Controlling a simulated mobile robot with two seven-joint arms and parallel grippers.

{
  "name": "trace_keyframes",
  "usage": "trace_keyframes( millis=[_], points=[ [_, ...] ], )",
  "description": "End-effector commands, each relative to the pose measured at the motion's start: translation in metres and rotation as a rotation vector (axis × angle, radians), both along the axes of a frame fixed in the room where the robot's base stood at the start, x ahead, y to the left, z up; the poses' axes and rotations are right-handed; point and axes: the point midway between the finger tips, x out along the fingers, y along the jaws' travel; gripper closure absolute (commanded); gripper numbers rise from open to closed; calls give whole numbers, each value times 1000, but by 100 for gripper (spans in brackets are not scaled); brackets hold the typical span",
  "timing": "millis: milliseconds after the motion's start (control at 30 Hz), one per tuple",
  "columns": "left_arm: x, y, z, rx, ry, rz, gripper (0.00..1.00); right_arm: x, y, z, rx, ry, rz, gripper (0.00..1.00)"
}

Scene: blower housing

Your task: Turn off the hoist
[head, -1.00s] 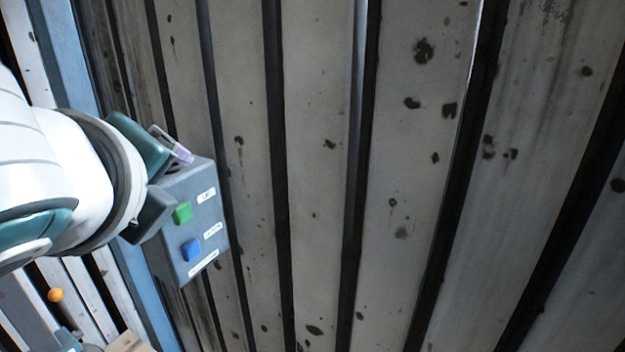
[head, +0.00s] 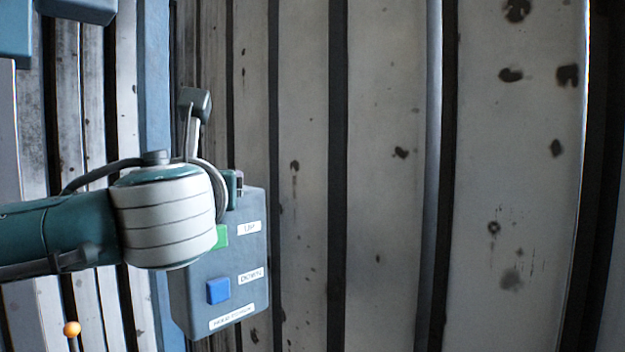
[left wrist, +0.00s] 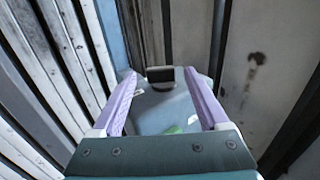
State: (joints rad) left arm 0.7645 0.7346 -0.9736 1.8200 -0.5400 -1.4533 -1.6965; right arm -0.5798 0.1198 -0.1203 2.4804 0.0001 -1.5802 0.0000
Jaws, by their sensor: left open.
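The hoist control box (head: 240,295) is grey and hangs or is mounted near the ribbed wall. In the head view it has a green button (head: 221,236) beside an UP label and a blue button (head: 218,290) beside a DOWN label. My left gripper (head: 238,184) is at the box's upper edge, mostly hidden behind my wrist. In the left wrist view my left gripper (left wrist: 160,74) is open, its purple fingers spread with the box (left wrist: 160,112) between or beyond them. A dark block with a pale edge (left wrist: 160,76) shows between the fingertips; contact cannot be told. My right gripper is out of view.
The ribbed metal wall (head: 380,200) with dark spots fills the right side, close behind the box. A blue vertical post (head: 156,80) stands left of the box. A small orange ball-like knob (head: 72,328) shows at lower left.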

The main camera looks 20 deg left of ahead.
Motion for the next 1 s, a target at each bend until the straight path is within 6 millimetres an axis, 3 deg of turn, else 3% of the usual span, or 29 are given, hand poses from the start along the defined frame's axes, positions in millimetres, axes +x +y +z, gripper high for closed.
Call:
trace_keyframes(
  millis=[200, 567, 1000],
  points=[
    [23, 15, 0, -1, -1, 1, 22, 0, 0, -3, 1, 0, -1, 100],
    [28, 18, 0, -3, -1, -1, 22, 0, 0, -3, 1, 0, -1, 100],
    [28, 18, -1, -4, 0, -1, 71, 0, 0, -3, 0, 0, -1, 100]
  ],
)
